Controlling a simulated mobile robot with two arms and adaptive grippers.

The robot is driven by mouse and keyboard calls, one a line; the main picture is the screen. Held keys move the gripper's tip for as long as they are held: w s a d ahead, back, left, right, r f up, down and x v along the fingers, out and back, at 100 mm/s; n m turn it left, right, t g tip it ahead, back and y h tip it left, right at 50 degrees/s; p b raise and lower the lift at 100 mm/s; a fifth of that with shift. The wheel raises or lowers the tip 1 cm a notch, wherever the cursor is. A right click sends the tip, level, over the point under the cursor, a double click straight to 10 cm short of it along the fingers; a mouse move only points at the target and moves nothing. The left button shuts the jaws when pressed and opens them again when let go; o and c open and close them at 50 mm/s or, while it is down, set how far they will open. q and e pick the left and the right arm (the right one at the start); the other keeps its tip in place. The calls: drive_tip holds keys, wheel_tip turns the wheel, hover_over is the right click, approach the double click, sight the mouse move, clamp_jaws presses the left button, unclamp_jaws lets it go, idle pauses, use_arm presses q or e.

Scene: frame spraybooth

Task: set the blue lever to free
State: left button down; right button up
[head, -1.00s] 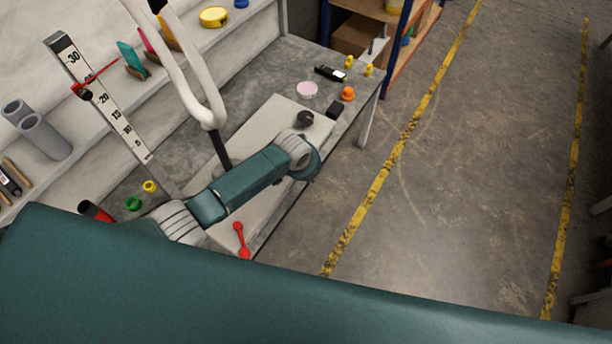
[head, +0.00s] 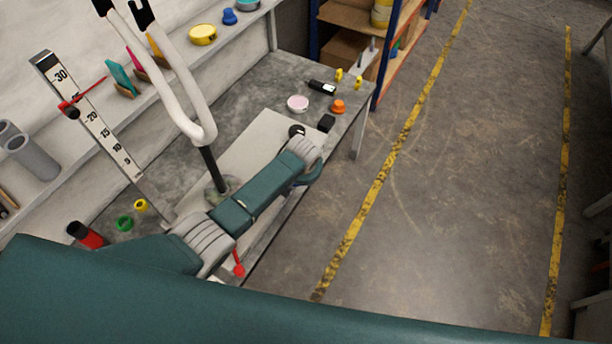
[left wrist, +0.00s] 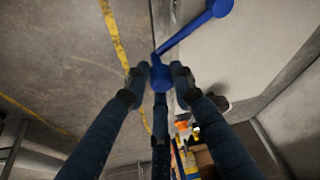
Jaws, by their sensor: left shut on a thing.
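The blue lever (left wrist: 190,33) shows in the left wrist view, with a round hub at the top and a ball-shaped knob at its lower end. My left gripper (left wrist: 160,76) is shut on that knob, its dark fingers around it. In the head view my left arm reaches over the front edge of the bench, and its gripper and most of the lever are hidden behind the arm. My right gripper is in neither view.
A red lever (head: 238,268) is partly covered by my arm at the bench front. On the bench (head: 258,85) stand a pink-topped dish (head: 298,103), an orange knob (head: 338,106) and a black block (head: 326,123). A white looped tube (head: 190,105) rises behind my arm.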

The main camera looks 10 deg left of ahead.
use_arm(q)
drive_tip(key=shift+w+a+r, duration=0.15)
drive_tip(key=shift+w+a, duration=0.05)
drive_tip(key=c, duration=1.5)
unclamp_jaws()
drive_tip(key=shift+s, duration=0.1)
drive_tip(key=shift+d, duration=0.1)
drive_tip(key=v, duration=1.1)
drive_tip(key=shift+s+r, duration=0.2)
drive_tip(key=shift+r, duration=0.15)
